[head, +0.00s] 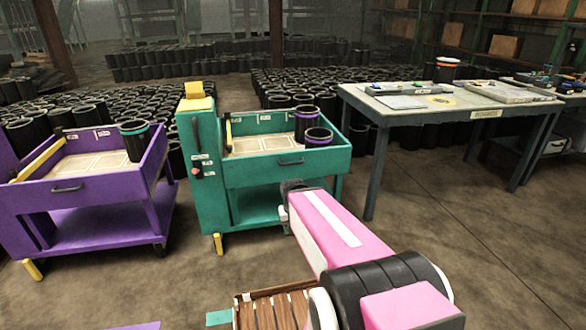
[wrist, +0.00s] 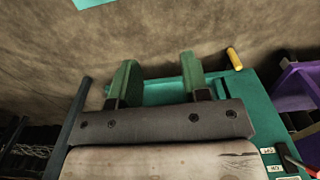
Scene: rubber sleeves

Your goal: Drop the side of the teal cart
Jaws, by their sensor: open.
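The teal cart (head: 205,150) stands in the middle of the head view. Its front side panel (head: 262,172) is upright, with a dark handle (head: 291,162) near its upper edge. My gripper (head: 291,187) is in front of the panel, below the handle, partly hidden by my pink arm. In the wrist view its two green fingers (wrist: 157,78) are spread apart with nothing seen held between them. Teal parts of the cart (wrist: 262,110) lie beyond and beside them. Contact with the cart cannot be told.
A purple cart (head: 90,220) stands close on the left, with a sleeve in its tray. A grey table (head: 400,117) with trays stands at the right. Rows of black sleeves (head: 170,60) fill the back. The floor (head: 440,240) at the right front is clear.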

